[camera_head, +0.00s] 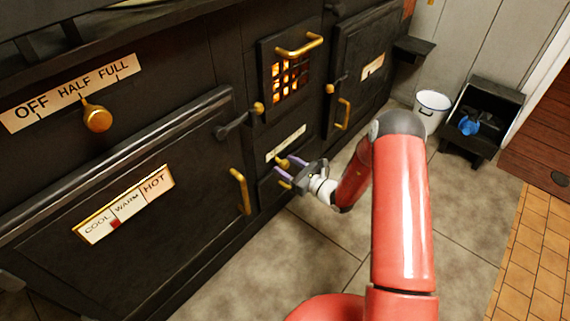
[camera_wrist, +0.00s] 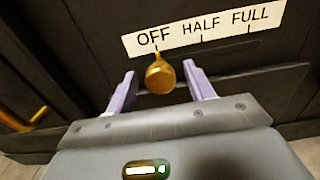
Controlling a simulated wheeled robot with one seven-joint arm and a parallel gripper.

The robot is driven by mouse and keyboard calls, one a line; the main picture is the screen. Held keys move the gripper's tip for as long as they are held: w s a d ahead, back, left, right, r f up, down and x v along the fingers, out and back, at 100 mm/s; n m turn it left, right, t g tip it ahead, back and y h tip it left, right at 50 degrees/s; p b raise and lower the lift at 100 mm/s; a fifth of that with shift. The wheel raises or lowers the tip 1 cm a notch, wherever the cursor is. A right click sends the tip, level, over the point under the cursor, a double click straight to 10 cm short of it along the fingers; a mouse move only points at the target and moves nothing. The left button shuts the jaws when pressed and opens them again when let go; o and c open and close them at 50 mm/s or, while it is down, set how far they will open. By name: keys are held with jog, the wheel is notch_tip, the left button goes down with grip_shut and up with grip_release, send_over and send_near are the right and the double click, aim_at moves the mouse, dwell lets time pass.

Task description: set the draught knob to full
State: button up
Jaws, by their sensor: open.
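A brass knob (camera_wrist: 160,76) sits under a white plate (camera_wrist: 212,30) reading OFF, HALF, FULL in the wrist view. Its short pointer is at the OFF mark. My gripper (camera_wrist: 159,70) is open, with one purple finger on each side of the knob; I cannot tell whether they touch it. In the head view my gripper (camera_head: 288,172) is at the same small knob (camera_head: 282,162), low on the stove under a small plate (camera_head: 286,143). Another brass knob (camera_head: 97,118) is at the upper left, under a larger OFF, HALF, FULL plate (camera_head: 70,92), pointing near HALF.
The black stove has a glowing grate (camera_head: 290,75), an oven door with a rail (camera_head: 130,140) and a COOL, WARM, HOT plate (camera_head: 125,205). A brass handle (camera_head: 240,191) is left of my gripper. A white bucket (camera_head: 431,112) and coal box (camera_head: 485,112) stand right. The floor in front is clear.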

jog(key=shift+w+a, duration=0.45)
jog(key=shift+a, duration=0.15)
grip_shut()
jog(key=shift+w+d, duration=0.1)
